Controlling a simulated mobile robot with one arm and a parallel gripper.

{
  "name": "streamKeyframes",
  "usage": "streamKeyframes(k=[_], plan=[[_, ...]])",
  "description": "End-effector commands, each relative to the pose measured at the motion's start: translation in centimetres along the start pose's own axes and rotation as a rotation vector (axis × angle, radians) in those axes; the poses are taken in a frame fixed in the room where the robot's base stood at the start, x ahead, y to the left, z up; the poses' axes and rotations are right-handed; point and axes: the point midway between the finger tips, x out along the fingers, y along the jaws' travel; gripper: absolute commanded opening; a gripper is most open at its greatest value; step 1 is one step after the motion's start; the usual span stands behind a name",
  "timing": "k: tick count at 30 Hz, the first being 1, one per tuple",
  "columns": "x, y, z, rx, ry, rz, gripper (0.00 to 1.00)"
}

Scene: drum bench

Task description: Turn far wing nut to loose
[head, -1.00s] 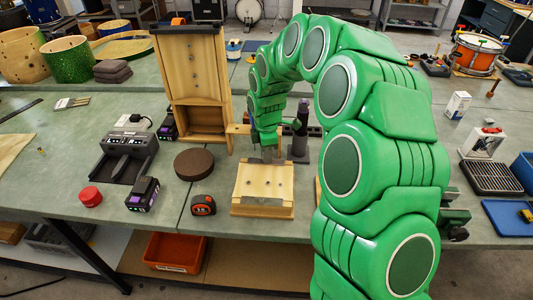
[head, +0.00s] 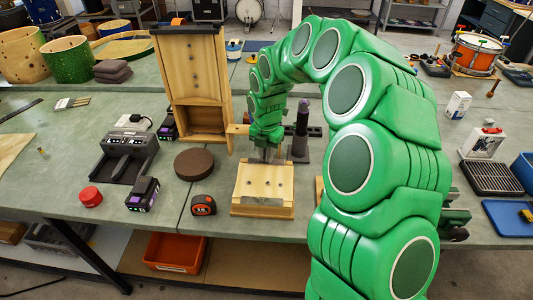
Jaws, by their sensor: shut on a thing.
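A pale wooden block (head: 263,190) sits on the bench in the head view, with two small dark fittings on its sloping face. My gripper (head: 266,157) points down at the block's back edge. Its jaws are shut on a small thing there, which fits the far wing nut. The nut itself is hidden by the fingers and too small to make out, so its turn or height on its thread cannot be told.
A tall wooden cabinet (head: 192,85) stands close on the left and a dark post (head: 301,130) close on the right. A brown disc (head: 194,164), a tape measure (head: 203,205) and a charger (head: 125,155) lie left.

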Motion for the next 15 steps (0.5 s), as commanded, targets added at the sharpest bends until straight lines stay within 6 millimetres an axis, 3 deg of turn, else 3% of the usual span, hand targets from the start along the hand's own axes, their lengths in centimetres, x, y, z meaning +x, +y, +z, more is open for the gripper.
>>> streamKeyframes(k=[15], plan=[[-0.03, 0.02, 0.05, -0.162, -0.001, 0.001, 0.0]])
